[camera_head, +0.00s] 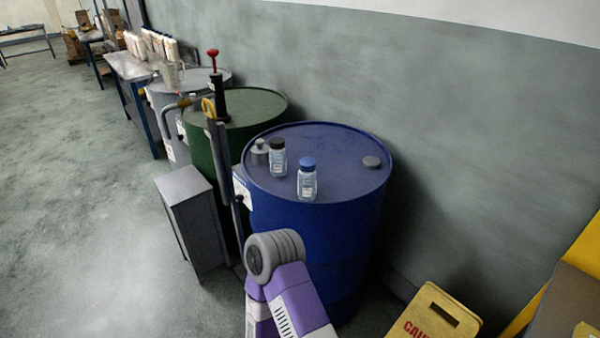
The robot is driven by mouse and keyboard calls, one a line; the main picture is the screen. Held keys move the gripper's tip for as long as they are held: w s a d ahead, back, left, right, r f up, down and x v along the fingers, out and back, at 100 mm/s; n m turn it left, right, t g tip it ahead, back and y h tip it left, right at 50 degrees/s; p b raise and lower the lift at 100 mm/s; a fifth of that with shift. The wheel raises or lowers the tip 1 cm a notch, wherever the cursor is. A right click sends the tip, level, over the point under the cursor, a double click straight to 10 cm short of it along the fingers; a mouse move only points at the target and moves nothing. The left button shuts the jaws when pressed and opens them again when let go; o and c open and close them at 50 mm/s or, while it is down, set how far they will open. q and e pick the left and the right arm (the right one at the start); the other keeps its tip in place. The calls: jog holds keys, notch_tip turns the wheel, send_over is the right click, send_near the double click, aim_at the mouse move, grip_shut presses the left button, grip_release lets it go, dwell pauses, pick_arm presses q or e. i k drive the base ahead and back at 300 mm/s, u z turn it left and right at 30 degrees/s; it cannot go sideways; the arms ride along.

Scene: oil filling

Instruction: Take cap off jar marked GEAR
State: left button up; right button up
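Neither of my grippers is in view. Only a purple and grey link of my own arm shows at the bottom centre, in front of the drum and apart from the jars.
A green drum (262,104) with a hand pump (217,105) stands behind. A grey box (190,215) and yellow caution sign (433,315) stand on the floor.

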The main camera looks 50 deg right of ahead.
aim_at(278, 158)
jog(key=z, duration=1.35)
